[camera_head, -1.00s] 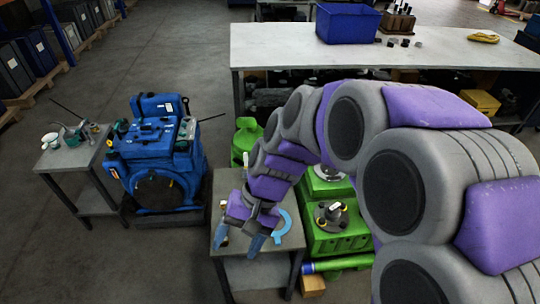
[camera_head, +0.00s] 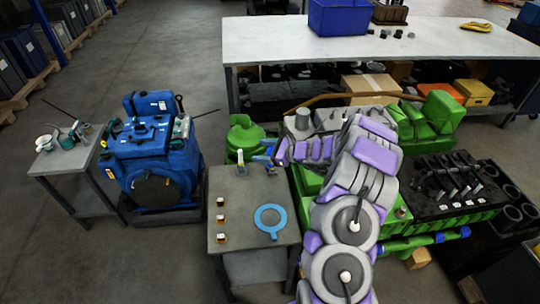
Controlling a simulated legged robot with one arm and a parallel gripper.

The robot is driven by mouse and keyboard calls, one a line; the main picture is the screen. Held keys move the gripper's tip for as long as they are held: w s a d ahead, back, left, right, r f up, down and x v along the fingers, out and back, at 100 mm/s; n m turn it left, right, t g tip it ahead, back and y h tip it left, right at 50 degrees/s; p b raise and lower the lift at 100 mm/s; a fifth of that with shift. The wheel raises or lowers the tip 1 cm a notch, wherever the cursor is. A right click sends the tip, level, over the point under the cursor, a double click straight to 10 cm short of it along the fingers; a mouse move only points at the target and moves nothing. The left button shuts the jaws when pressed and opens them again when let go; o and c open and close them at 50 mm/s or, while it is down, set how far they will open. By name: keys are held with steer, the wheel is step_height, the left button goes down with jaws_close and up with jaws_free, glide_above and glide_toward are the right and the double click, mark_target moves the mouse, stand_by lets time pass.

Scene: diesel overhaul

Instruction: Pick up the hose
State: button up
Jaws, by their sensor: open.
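A thin brown curved line (camera_head: 345,96), which looks like a hose, arches over the green engine behind my arm. Its left end runs down near my arm and its far end reaches the right side of the engine. My gripper (camera_head: 268,158) is over the back right corner of the small grey table (camera_head: 248,254). It is open, with blue fingertips pointing left, and nothing shows between them. It is apart from the brown line. My arm hides part of the engine.
A blue ring tool (camera_head: 257,222) and several small fittings (camera_head: 221,219) lie on the small table. A blue engine (camera_head: 155,150) stands to the left. A long white bench (camera_head: 270,40) with a blue bin (camera_head: 343,17) stands behind. Open floor lies at the left.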

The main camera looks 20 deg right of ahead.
steer(key=d+f+m+t+h, duration=0.1)
steer(key=d+f+m+h, duration=0.15)
steer(key=d+f, duration=0.4)
steer(key=d+f+m+t+h, duration=0.1)
steer(key=d+f+m, duration=0.3)
steer(key=d, duration=0.5)
steer(key=shift+h, duration=0.55)
steer(key=b+x, duration=0.1)
steer(key=x, duration=0.4)
steer(key=f+b+x, duration=0.1)
steer(key=x, duration=0.9)
steer(key=shift+a+f+b, duration=0.2)
steer(key=shift+f+b, duration=0.2)
steer(key=shift+f, duration=0.1)
steer(key=shift+w+d+f, duration=0.2)
steer(key=shift+w, duration=0.15)
steer(key=shift+a+r, duration=0.15)
steer(key=shift+a, duration=0.6)
steer(key=shift+c, duration=0.8)
steer(key=c, duration=0.3)
steer(key=shift+d, duration=0.5)
steer(key=c, duration=0.4)
steer(key=shift+a, duration=0.25)
steer(key=c, duration=0.4)
